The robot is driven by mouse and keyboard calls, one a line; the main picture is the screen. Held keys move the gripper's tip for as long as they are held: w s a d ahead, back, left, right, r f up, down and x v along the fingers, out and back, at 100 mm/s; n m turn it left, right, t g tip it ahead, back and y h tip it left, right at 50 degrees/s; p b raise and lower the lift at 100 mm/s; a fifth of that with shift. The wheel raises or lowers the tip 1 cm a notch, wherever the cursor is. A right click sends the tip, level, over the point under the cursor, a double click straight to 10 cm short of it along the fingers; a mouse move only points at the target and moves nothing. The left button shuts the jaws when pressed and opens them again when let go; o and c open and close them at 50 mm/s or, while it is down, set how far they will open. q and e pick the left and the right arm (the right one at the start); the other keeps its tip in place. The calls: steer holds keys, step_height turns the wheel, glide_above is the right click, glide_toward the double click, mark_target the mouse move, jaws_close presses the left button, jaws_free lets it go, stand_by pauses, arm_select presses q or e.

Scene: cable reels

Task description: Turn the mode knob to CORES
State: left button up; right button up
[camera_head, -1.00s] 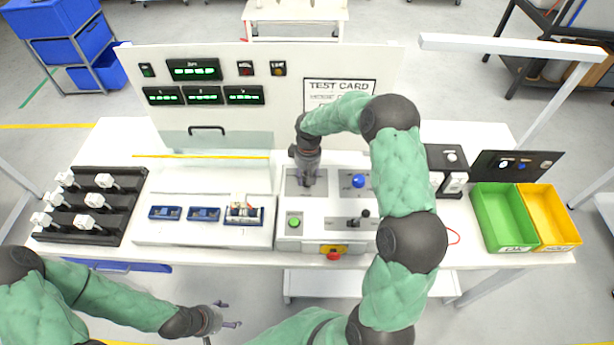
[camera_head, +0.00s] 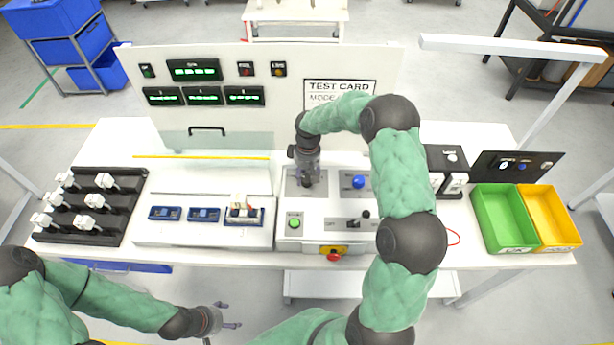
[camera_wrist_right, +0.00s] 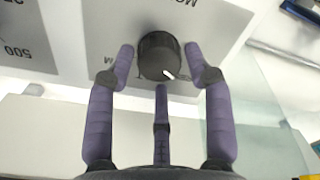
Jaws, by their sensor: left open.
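The dark round mode knob (camera_wrist_right: 160,55) with a white pointer mark shows in the right wrist view, on a light grey panel; the pointer points toward the lower right of that picture. Printed letters beside it are upside down and partly cut off. My right gripper (camera_wrist_right: 160,58) has its two side fingers on either side of the knob, with a narrow gap on each side. Its third finger lies below the knob in the picture. My left gripper (camera_head: 228,315) is open and empty, off the table's front edge.
The control box also carries a blue knob (camera_head: 358,182), a green button (camera_head: 294,223), a slider and a red button (camera_head: 333,257). A test card (camera_head: 340,90) hangs on the panel behind. Green (camera_head: 503,247) and yellow bins stand at the right.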

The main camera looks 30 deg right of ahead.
mark_target(307, 177)
steer(key=shift+s+f, duration=0.1)
steer(key=shift+f, duration=0.05)
step_height(307, 177, up, 12)
steer(key=shift+d, duration=0.15)
stand_by(0.6)
stand_by(0.3)
